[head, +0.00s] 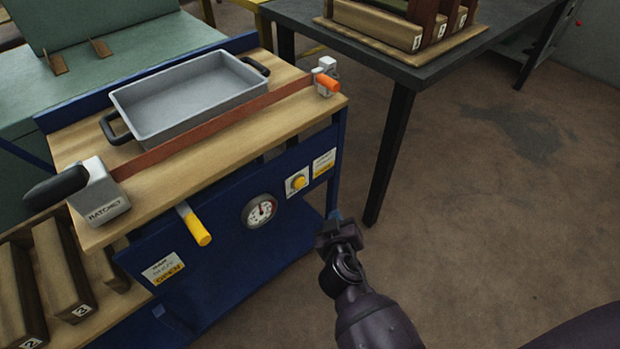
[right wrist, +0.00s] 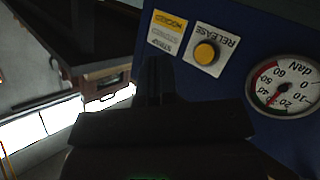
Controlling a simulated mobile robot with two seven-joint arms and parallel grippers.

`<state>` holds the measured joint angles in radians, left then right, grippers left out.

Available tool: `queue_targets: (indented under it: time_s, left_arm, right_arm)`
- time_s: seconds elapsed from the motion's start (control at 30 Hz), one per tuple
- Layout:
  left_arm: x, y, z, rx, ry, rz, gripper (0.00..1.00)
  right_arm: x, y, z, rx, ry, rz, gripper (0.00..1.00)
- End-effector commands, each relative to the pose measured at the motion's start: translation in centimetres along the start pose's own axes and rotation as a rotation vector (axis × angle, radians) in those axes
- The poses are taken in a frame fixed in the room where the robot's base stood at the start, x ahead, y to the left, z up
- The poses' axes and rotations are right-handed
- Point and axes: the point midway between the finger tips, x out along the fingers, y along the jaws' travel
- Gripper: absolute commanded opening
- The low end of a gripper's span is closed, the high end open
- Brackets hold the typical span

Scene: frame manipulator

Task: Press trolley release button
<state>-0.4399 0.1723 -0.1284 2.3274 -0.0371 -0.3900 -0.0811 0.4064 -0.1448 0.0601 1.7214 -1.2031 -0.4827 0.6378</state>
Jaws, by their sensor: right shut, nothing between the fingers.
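The blue trolley (head: 222,262) has a wooden top and a front panel. The yellow round release button (head: 298,182) sits on a white plate on that panel. It also shows in the right wrist view (right wrist: 205,53), on a plate marked RELEASE. My right gripper (head: 337,216) is shut and empty, in front of the panel's right end, below and right of the button in the head view. In the right wrist view its fingers (right wrist: 156,72) show dark, to the left of the button and apart from it. My left gripper is not in view.
A round gauge (head: 259,211) is left of the button. A yellow-ended lever (head: 198,230) sticks out farther left. A grey tray (head: 190,95) with a brown strap (head: 215,125) stands on top. A dark table (head: 400,60) stands behind right. The floor at right is clear.

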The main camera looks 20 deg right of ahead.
Motion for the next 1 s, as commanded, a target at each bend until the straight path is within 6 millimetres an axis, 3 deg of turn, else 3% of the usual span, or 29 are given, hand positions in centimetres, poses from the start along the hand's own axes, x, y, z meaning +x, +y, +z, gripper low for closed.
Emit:
queue_targets:
  time_s: [0.03, 0.13, 0.67, 1.0]
  left_arm:
    - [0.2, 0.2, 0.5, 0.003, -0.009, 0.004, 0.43]
    - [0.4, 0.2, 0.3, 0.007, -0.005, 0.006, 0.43]
    - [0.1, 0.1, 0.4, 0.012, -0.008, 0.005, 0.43]
    - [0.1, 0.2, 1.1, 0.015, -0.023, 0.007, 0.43]
  right_arm:
    - [0.3, -0.8, 0.8, -0.006, -0.01, -0.001, 0.0]
    - [0.7, -1.1, 0.6, -0.007, -0.004, 0.005, 0.0]
    - [1.1, -1.4, 0.0, -0.007, 0.002, 0.009, 0.0]
    - [3.6, -3.1, -1.9, -0.007, 0.004, 0.009, 0.0]
